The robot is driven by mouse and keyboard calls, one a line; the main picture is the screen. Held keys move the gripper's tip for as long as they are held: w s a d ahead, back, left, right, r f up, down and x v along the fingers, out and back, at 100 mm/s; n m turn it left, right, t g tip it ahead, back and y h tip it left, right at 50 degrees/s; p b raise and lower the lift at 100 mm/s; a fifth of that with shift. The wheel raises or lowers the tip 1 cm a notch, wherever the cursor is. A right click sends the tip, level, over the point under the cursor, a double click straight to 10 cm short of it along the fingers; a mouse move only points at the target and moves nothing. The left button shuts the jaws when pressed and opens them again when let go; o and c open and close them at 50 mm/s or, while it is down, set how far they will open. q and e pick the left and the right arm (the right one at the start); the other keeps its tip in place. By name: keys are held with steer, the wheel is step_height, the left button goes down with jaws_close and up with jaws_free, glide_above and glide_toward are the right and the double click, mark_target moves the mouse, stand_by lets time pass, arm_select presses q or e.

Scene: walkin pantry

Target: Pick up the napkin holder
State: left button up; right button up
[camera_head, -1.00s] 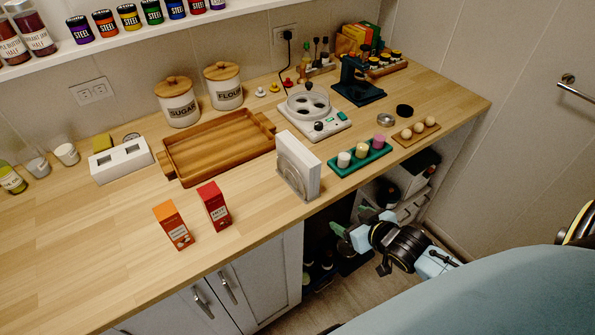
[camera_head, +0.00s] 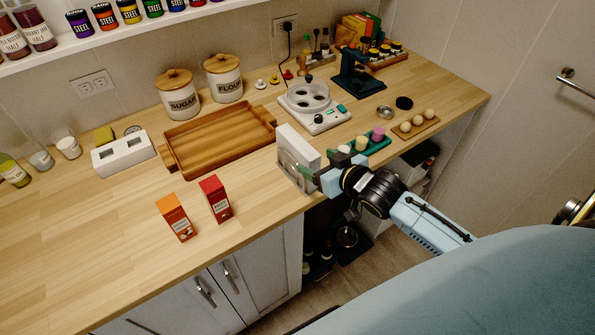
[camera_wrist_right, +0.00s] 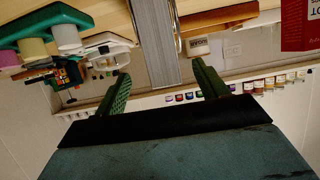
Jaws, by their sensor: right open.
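The napkin holder (camera_head: 296,165), a wire stand with a thick stack of white napkins, stands upright at the counter's front edge. My right gripper (camera_head: 312,178) is at its front right side, with the fingers reaching to its lower part. In the right wrist view, the napkin holder (camera_wrist_right: 157,45) shows as a pale upright band between the two green fingers of my right gripper (camera_wrist_right: 160,72). The jaws are open, one finger to each side of it, with gaps visible. Whether the fingertips pass beside its faces is hard to tell. My left gripper is not in view.
A green tray (camera_head: 338,157) with several small cups is close to the right of the holder. A red box (camera_head: 216,200) and an orange box (camera_head: 176,218) stand to its left. A wooden tray (camera_head: 205,147) lies behind. The front left counter is clear.

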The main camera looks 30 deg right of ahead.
mark_target(305, 157)
steer(key=shift+a+x, duration=0.2)
steer(key=shift+x, duration=1.15)
steer(key=shift+a+x, duration=0.2)
steer(key=shift+x, duration=1.1)
steer(key=shift+s, duration=0.1)
steer(key=shift+c, duration=0.2)
steer(key=c, duration=1.5)
